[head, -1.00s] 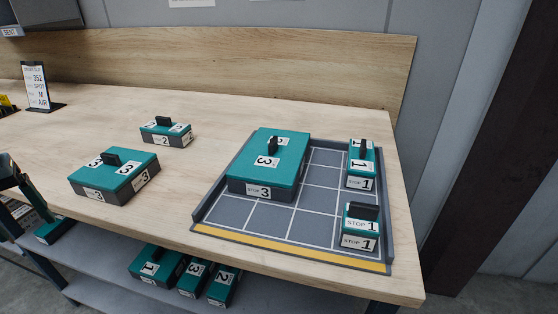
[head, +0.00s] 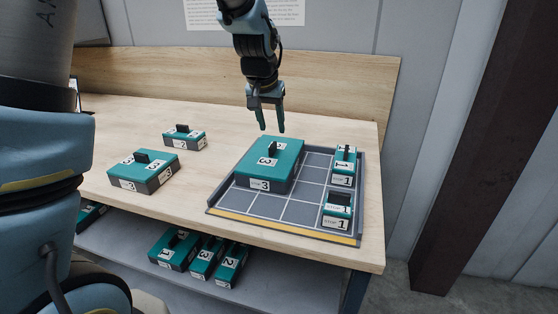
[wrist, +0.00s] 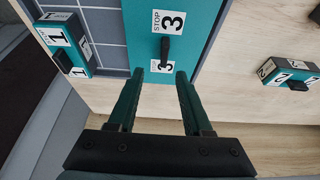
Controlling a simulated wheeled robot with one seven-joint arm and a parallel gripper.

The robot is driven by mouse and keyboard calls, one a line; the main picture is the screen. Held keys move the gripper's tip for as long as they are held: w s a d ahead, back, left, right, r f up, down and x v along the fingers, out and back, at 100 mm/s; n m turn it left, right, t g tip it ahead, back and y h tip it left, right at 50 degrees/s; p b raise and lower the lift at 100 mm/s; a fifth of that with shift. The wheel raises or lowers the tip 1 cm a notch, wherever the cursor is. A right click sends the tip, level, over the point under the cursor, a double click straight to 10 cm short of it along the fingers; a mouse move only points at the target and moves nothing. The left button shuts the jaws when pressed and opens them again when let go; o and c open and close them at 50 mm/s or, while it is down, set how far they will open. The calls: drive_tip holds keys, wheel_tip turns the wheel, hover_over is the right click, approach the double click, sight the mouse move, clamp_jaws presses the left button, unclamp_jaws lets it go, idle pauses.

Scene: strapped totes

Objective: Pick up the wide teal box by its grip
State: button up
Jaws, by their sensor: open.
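A large teal box (head: 285,152) marked 3, with a dark base and a black upright grip (head: 272,148), sits in the grey tray's back left. A second wide teal box (head: 128,170) marked 3, with a black grip (head: 141,157), sits on the bare table to the left. My gripper (head: 271,129) is open and empty, pointing down above the tray box's far side. In the wrist view, the tray box (wrist: 190,50) lies just ahead of my gripper (wrist: 159,75), and its grip (wrist: 165,48) shows beyond the gap between the fingertips, apart from them.
The gridded tray (head: 280,232) also holds two small teal boxes marked 1, one behind (head: 350,165) and one in front (head: 330,222). A small box (head: 196,143) marked 2 stands at the back left. More boxes lie on the lower shelf (head: 120,236). A wooden backboard (head: 345,85) rises behind.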

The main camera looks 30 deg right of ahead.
sight(273, 144)
drive_tip(key=shift+a+p+x, duration=0.2)
drive_tip(key=shift+p+x, duration=0.5)
drive_tip(key=shift+x, duration=1.15)
drive_tip(key=shift+a+p+x, duration=0.2)
drive_tip(key=shift+p+x, duration=0.45)
drive_tip(key=shift+x, duration=1.15)
drive_tip(key=shift+w, duration=0.15)
drive_tip(key=shift+c, duration=0.2)
clamp_jaws()
